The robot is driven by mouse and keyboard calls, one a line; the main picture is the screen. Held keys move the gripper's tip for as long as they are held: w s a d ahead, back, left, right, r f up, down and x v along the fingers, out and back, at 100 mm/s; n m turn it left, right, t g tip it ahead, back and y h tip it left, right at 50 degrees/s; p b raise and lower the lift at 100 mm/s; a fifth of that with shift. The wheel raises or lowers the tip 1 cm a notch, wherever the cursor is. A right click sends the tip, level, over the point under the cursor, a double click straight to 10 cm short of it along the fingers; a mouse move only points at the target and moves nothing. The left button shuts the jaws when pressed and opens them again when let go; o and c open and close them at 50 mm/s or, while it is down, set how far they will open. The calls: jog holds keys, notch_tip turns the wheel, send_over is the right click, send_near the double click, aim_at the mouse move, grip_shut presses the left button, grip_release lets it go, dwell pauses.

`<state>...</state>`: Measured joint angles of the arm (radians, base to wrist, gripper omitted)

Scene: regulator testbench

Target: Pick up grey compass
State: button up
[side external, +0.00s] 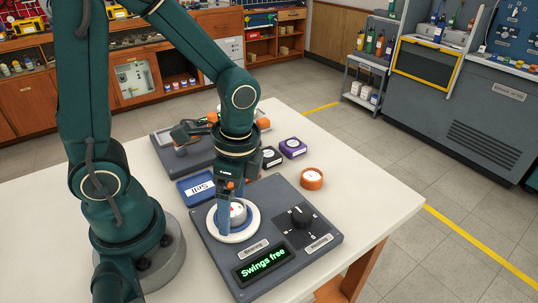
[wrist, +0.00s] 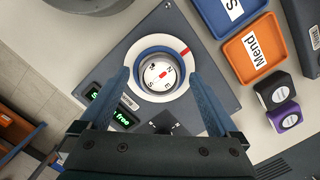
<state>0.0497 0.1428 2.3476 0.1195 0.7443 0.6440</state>
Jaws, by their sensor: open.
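The grey compass (wrist: 160,73), round with a white dial and a red mark, sits in the ringed seat of the dark test device (wrist: 202,62). A blue ring and a white ring (wrist: 138,47) with a red line surround it. In the side view the compass (side external: 238,213) is partly hidden by my gripper. My gripper (wrist: 160,80) is open, its two blue fingers on either side of the compass. In the side view my gripper (side external: 234,208) points down over the seat; I cannot tell whether the fingers touch the compass.
The device's display (side external: 264,266) reads "Swings free"; a black knob (side external: 300,214) stands beside it. A blue "Sell" tray (side external: 197,187) and an orange "Mend" tray (wrist: 236,62) lie nearby. Black (side external: 271,158), purple (side external: 293,148) and orange (side external: 312,179) compass-like pieces stand behind. The table's right side is clear.

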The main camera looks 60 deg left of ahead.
jog(key=shift+c, duration=0.3)
grip_shut()
jog(key=shift+r, duration=0.75)
jog(key=r, duration=0.3)
jog(key=shift+a, duration=0.35)
jog(key=s+a+r, duration=0.4)
jog(key=a+r, duration=0.2)
jog(key=a, duration=0.4)
notch_tip(320, 180, up, 11)
jog(key=shift+f, duration=0.2)
